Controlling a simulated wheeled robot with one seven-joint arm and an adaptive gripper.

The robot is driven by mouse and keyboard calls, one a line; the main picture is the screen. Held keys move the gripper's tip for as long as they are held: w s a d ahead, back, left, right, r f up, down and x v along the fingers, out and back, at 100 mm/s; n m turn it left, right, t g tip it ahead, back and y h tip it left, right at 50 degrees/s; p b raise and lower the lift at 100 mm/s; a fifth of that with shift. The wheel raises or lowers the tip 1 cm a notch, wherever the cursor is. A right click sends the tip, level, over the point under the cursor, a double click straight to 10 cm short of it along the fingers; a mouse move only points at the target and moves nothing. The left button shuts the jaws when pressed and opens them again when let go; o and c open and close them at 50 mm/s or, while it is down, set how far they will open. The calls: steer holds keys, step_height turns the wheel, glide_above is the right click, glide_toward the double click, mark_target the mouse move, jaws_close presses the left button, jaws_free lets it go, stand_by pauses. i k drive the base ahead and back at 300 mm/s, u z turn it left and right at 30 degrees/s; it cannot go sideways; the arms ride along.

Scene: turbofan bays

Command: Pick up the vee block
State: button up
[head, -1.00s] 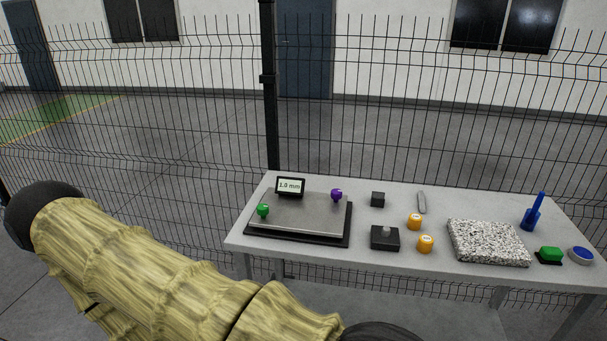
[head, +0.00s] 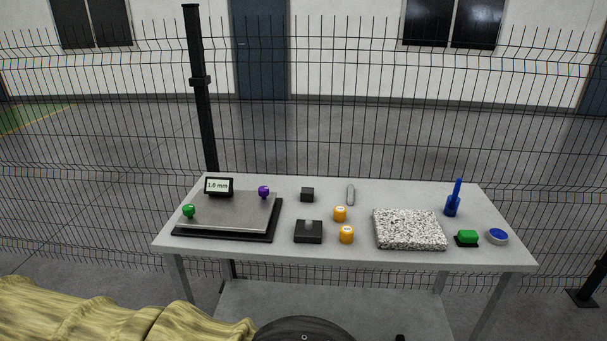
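Two dark blocks stand on the table, and I cannot tell for certain which is the vee block. A small dark cube-like block (head: 307,195) sits near the back middle; no groove can be made out on it at this size. A wider black block (head: 308,233) with a grey rounded piece on top sits in front of it, near the front edge. Both stand clear of their neighbours. My gripper is not in view.
A wire fence (head: 330,130) stands behind.

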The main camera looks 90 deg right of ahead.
mark_target(307, 195)
steer(key=k, duration=1.5)
steer(key=z, duration=1.75)
steer(key=i, duration=0.35)
steer(key=z, duration=0.1)
